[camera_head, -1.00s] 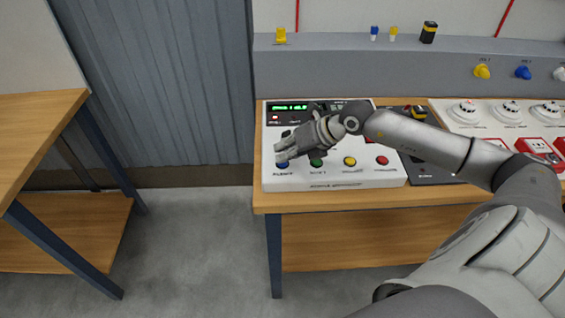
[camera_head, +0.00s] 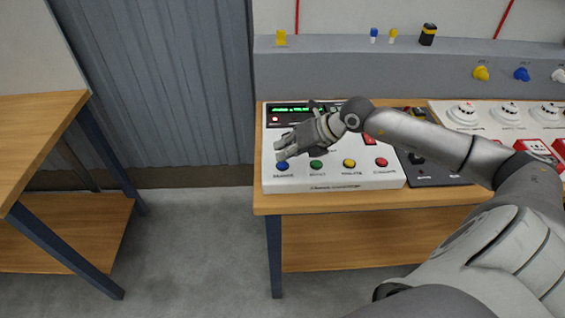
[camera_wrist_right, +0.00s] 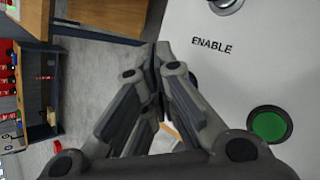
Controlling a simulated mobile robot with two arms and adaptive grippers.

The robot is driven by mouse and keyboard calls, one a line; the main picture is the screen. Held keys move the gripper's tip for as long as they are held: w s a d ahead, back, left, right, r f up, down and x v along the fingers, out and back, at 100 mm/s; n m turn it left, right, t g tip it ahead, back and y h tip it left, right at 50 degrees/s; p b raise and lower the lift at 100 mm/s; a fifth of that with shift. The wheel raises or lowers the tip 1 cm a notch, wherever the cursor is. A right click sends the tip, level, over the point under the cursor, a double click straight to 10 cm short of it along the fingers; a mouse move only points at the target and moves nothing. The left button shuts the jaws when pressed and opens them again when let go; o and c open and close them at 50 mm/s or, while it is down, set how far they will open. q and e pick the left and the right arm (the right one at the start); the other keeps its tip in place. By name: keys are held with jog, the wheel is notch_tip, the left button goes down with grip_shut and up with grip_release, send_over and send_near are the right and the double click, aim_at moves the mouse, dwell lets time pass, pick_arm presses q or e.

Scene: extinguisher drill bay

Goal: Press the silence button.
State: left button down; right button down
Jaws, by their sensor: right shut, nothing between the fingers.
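The white control panel (camera_head: 335,182) lies on the wooden bench. It has a row of buttons along its front: blue (camera_head: 282,165), green (camera_head: 316,165), yellow (camera_head: 349,163) and red (camera_head: 381,162). The labels under them are too blurred to read surely. My right gripper (camera_head: 281,149) is shut and empty, its fingertips just behind and above the blue button. My left gripper is not in view.
A green-lit display (camera_head: 290,109) is at the panel's back. The wrist view shows an "ENABLE" label (camera_wrist_right: 212,46). A dark panel (camera_head: 430,172) and a white detector board (camera_head: 480,124) are to the right. Another wooden table (camera_head: 35,120) stands left, across open floor.

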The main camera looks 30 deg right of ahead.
jog(key=shift+r+p, duration=1.5)
jog(key=shift+r, duration=1)
